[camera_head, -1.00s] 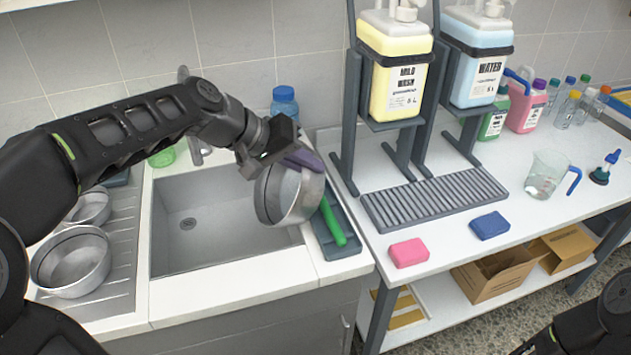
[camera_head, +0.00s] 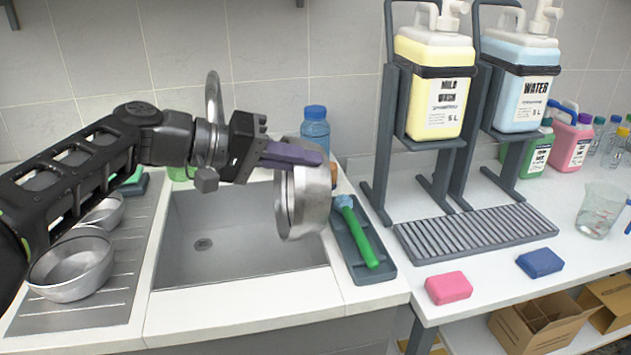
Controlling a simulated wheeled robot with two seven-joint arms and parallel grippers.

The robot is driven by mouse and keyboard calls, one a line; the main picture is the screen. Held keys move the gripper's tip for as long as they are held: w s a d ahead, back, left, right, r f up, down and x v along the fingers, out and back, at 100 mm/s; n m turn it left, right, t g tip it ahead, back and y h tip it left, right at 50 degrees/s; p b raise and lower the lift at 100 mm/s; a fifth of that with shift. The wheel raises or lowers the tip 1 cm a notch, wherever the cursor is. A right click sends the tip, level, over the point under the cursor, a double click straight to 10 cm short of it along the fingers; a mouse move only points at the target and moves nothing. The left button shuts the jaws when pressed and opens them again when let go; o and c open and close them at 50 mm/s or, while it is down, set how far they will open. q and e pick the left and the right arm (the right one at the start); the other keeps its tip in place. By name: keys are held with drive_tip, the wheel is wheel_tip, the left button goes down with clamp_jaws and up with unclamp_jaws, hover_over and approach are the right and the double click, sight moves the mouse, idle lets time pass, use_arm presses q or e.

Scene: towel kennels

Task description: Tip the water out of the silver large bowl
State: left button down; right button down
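The silver large bowl (camera_head: 314,208) hangs over the right part of the sink (camera_head: 225,240). It is tipped on its side, with its rim toward the left and its rounded base toward the right. My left gripper (camera_head: 305,157) is shut on the bowl's upper edge, its purple-padded fingers reaching in from the left. The inside of the bowl is mostly hidden, and I see no water in it or running from it. My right gripper is out of view.
Other metal bowls (camera_head: 72,266) sit on the drainboard at left. A faucet (camera_head: 213,105) rises behind the sink. A blue bottle (camera_head: 315,130) and a tray (camera_head: 371,265) with a green-handled brush (camera_head: 358,235) are close right of the bowl. Dispensers (camera_head: 434,88) stand farther right.

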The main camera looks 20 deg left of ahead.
use_arm(q)
drive_tip(key=shift+s+a+h+b, duration=0.3)
drive_tip(key=shift+a+b, duration=0.05)
drive_tip(key=shift+b, duration=0.25)
drive_tip(key=shift+s+a+r, duration=0.15)
drive_tip(key=shift+a+r, duration=0.05)
drive_tip(key=shift+r, duration=0.1)
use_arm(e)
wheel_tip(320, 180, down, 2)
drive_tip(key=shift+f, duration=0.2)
use_arm(q)
drive_tip(key=shift+t, duration=0.3)
idle(0.6)
